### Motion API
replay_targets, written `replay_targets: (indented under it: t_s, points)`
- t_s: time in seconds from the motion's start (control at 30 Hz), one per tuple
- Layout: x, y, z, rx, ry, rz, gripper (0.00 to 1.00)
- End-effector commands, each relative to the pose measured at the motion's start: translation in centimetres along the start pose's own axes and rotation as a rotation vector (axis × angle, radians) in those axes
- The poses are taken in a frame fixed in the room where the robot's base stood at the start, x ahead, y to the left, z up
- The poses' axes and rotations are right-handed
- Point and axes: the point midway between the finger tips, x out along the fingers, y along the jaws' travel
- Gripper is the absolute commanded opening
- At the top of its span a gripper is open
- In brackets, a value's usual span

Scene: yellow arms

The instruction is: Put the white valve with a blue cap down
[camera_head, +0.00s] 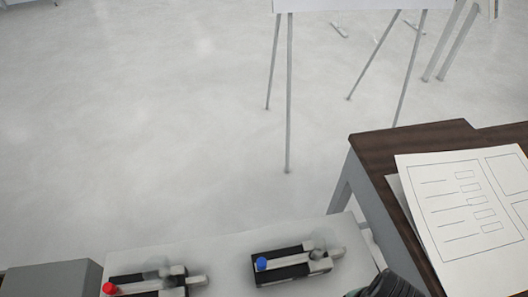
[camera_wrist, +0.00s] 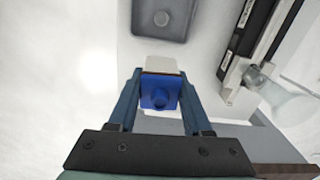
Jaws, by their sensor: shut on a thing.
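In the wrist view, my gripper (camera_wrist: 160,100) is shut on the white valve with a blue cap. Neither the held valve nor the gripper's fingers can be made out in the head view.
A white tabletop (camera_head: 222,255) carries a black-and-white fixture with a blue knob (camera_head: 290,264) and another with a red knob (camera_head: 150,284). A grey box (camera_head: 50,280) stands left. A brown desk (camera_head: 400,150) with paper sheets (camera_head: 465,210) is right. A fixture (camera_wrist: 251,40) and grey block (camera_wrist: 163,18) show in the wrist view.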

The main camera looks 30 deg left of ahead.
Motion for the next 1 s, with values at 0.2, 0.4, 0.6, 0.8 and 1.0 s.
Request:
replay_targets:
  t_s: [0.2, 0.4, 0.6, 0.8, 1.0]
  points:
    - [-0.1, 0.7, -0.2, 0.069, 0.001, 0.0, 0.0]
    - [1.4, 0.7, -0.1, 0.066, -0.002, 0.002, 0.0]
    - [4.8, 0.7, -0.1, 0.064, -0.002, 0.002, 0.0]
    - [6.8, 0.7, -0.1, 0.064, -0.001, 0.001, 0.0]
    - [9.5, 0.7, -0.2, 0.064, -0.001, 0.001, 0.0]
